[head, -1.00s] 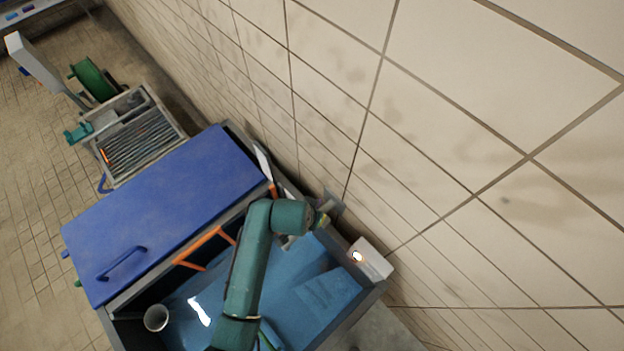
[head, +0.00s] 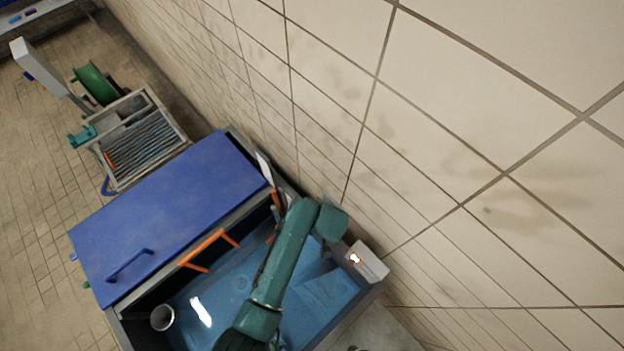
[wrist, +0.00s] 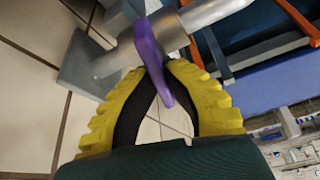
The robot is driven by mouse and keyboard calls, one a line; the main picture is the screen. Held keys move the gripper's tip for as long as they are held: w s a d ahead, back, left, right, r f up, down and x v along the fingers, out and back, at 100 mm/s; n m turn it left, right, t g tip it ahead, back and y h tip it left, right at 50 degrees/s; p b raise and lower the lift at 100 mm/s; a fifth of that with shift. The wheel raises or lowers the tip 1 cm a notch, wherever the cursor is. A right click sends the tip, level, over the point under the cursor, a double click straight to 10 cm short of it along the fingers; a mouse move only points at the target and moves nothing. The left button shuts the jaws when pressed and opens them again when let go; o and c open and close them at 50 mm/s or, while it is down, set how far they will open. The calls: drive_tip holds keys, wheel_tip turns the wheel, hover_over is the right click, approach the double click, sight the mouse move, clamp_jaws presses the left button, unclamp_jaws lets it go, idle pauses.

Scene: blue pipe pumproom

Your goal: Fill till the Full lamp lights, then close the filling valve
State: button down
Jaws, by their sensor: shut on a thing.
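In the wrist view, my gripper (wrist: 158,66) has its yellow and black fingertips closed on a purple lever (wrist: 148,42). The lever sits on a grey metal valve body and pipe (wrist: 120,60) by the tiled wall. In the head view my arm's end hides the valve and the fingers. The tank (head: 340,309) holds blue water, with a white reflection on its surface. A grey box (head: 372,262) at the tank's wall-side corner carries a glowing lamp (head: 355,258). I cannot read its label.
A blue lid (head: 165,215) with a handle covers the left part of the tank. An orange bar (head: 208,247) crosses by its edge. A white cup-like piece (head: 162,317) sits in the near left corner. A crate of rods (head: 140,140) and a green reel (head: 95,84) stand beyond.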

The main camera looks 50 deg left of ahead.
drive_tip(key=shift+f+n+g+b, duration=0.15)
drive_tip(key=shift+n+g+b, duration=0.35)
drive_tip(key=shift+n, duration=1.1)
drive_tip(key=shift+s, duration=0.1)
drive_tip(key=c, duration=1.1)
unclamp_jaws()
drive_tip(key=v, duration=1.2)
